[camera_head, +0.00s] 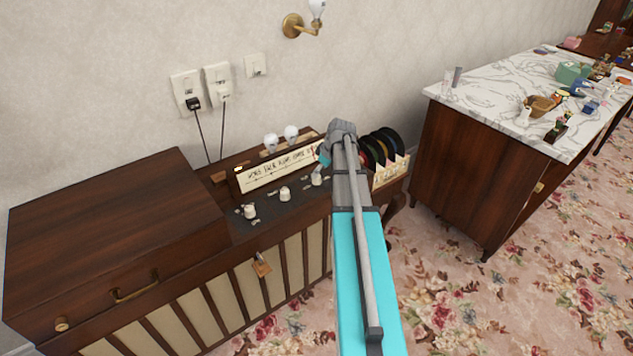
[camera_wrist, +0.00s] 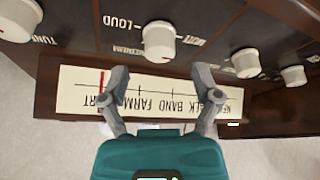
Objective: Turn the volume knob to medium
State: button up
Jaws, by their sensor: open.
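The volume knob (camera_wrist: 158,42) is a pale round knob on a dark panel, with a LOUD label on its left in the wrist view. It appears to be the knob nearest my gripper in the head view (camera_head: 317,180). My gripper (camera_wrist: 160,92) is open and empty. Its fingers are spread over the cream tuning dial (camera_wrist: 150,92), below the knob in the wrist view and apart from it. In the head view my gripper (camera_head: 324,160) is mostly hidden behind my arm. Which mark the knob points to is unclear.
Other knobs, a tuning knob (camera_wrist: 18,18) and another (camera_wrist: 246,62), flank the volume knob. Two light bulbs (camera_head: 281,138) stand behind the dial. Black records (camera_head: 382,145) stand to the right. A wooden lid (camera_head: 110,220) lies left, and a marble-topped cabinet (camera_head: 500,100) stands right.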

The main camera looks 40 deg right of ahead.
aim_at(317, 179)
jog(key=shift+b+x, duration=1.4)
jog(key=shift+x, duration=0.45)
grip_shut()
